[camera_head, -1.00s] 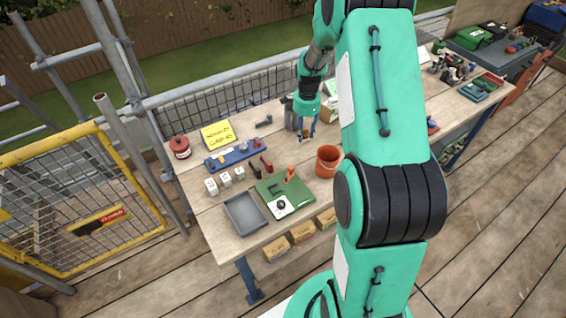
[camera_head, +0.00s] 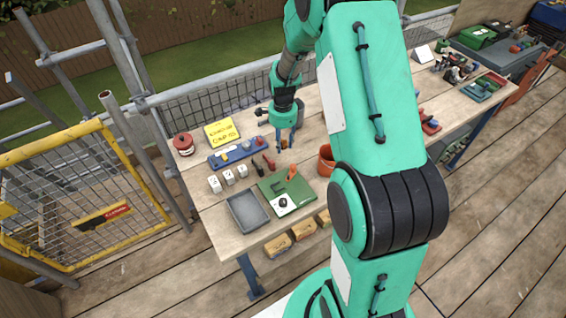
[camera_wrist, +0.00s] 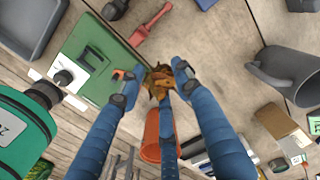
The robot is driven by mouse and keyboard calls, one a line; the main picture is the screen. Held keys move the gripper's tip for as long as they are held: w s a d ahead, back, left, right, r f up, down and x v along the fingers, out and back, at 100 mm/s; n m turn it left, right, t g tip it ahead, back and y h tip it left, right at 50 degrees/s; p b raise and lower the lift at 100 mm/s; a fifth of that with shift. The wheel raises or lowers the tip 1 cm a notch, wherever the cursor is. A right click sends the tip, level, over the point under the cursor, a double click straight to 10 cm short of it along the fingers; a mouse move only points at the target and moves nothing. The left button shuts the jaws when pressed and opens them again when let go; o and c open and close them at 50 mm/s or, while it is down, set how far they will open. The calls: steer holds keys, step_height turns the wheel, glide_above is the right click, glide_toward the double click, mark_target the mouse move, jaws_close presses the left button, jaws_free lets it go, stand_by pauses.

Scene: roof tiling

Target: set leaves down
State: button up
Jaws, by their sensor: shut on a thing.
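My gripper (camera_head: 284,147) hangs above the workbench, to the left of the orange bucket. In the wrist view its blue fingers (camera_wrist: 153,75) are shut on a small bunch of crumpled brown-orange leaves (camera_wrist: 158,84). The leaves are too small to make out clearly in the head view. The orange bucket (camera_head: 325,161) stands on the bench, partly hidden by my arm.
A green board (camera_head: 300,187) and a grey tray (camera_head: 238,208) lie near the front edge. A blue rack (camera_head: 231,156), white blocks (camera_head: 229,177), a yellow sign (camera_head: 221,132) and a red tin (camera_head: 183,144) are at left. A grey mug (camera_wrist: 288,78) stands nearby.

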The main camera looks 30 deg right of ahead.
glide_above(283, 164)
steer(key=shift+w+f+b, duration=0.1)
steer(key=shift+f+b, duration=0.3)
steer(key=shift+f, duration=2.6)
steer(key=shift+f+b, duration=0.3)
steer(key=shift+f, duration=1.6)
steer(key=shift+f, duration=0.1)
steer(key=o, duration=0.8)
steer(key=shift+c, duration=0.2)
steer(key=shift+o, duration=0.2)
step_height(283, 164, up, 12)
steer(key=shift+r+p, duration=0.15)
steer(key=shift+p, duration=0.75)
